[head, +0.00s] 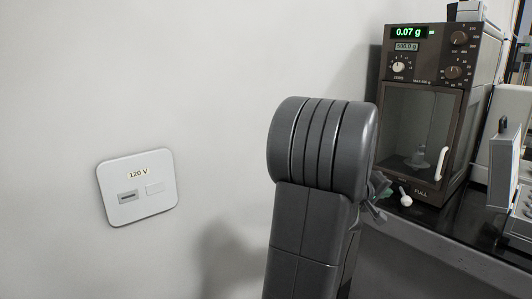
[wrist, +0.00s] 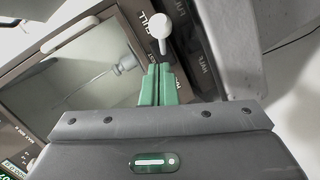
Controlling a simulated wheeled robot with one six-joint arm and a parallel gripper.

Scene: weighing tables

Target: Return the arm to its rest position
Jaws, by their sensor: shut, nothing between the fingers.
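My arm stands upright in the middle of the head view, in front of the wall. My gripper (wrist: 158,68) shows in the wrist view with its green fingers together and nothing between them. Its fingertips are close to a white ball-ended knob (wrist: 159,27) at the base of the weighing balance (wrist: 57,87); I cannot tell whether they touch it. In the head view the balance (head: 427,107) reads 0.07 g, and the white knob (head: 405,198) is at its lower left. Most of the gripper is hidden behind my arm there.
The balance stands on a dark bench (head: 450,238) at the right, with other instruments (head: 507,170) beside it. Its glass door has a white handle (head: 441,163). A wall plate marked 120 V (head: 138,187) is at left. The bare wall leaves free room on the left.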

